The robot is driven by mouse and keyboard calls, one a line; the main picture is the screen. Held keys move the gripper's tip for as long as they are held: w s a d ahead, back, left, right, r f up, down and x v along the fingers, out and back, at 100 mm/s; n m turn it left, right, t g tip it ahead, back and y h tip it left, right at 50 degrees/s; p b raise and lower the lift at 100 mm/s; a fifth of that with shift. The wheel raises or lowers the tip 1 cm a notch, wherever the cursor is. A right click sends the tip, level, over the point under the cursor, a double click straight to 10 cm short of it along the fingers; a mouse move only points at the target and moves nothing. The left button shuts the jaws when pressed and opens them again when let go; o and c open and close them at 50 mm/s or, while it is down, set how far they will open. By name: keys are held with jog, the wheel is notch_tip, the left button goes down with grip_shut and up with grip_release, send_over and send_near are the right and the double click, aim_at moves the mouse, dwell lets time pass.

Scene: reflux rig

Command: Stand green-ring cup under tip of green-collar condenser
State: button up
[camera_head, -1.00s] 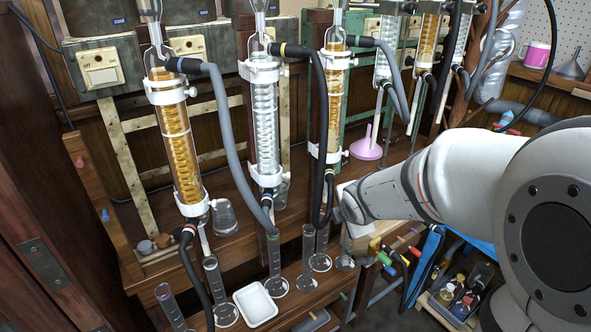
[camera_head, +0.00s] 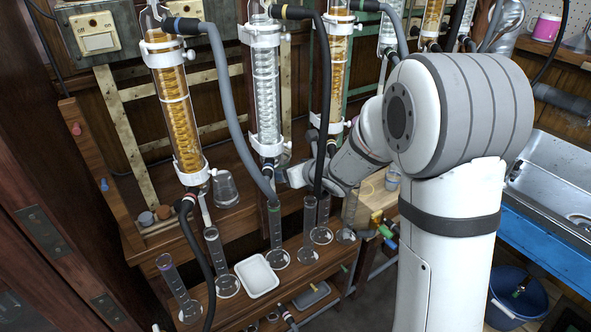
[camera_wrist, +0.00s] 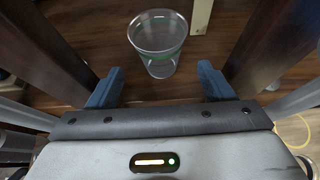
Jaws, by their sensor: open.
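A clear cup with a green ring (camera_wrist: 158,38) stands on the wooden surface in the wrist view. It is ahead of my gripper (camera_wrist: 159,80), roughly centred between the two blue fingers, which are apart with nothing between their tips. In the head view, my gripper (camera_head: 298,174) reaches in low beside the clear middle condenser (camera_head: 265,95). The cup is not clearly visible there. An amber condenser (camera_head: 174,105) hangs left and another (camera_head: 337,75) right of the middle one. I cannot make out which condenser has the green collar.
Dark posts flank my fingers in the wrist view. Measuring cylinders (camera_head: 276,235) and a white tray (camera_head: 257,277) line the front shelf. Hoses, such as the grey hose (camera_head: 228,105), hang close to my gripper.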

aim_at(279, 167)
jog(key=b+x, duration=0.2)
jog(key=x, duration=0.5)
jog(key=shift+w+a+f, duration=0.15)
jog(key=shift+w+f, duration=0.05)
jog(key=shift+f, duration=0.1)
jog(key=shift+w+a+f+b, duration=0.1)
jog(key=shift+w+a+b, duration=0.2)
jog(key=shift+w+b, duration=0.15)
jog(key=c, duration=0.6)
jog(key=shift+o, duration=0.2)
jog(key=shift+r+p, duration=0.55)
jog(key=shift+r, duration=1)
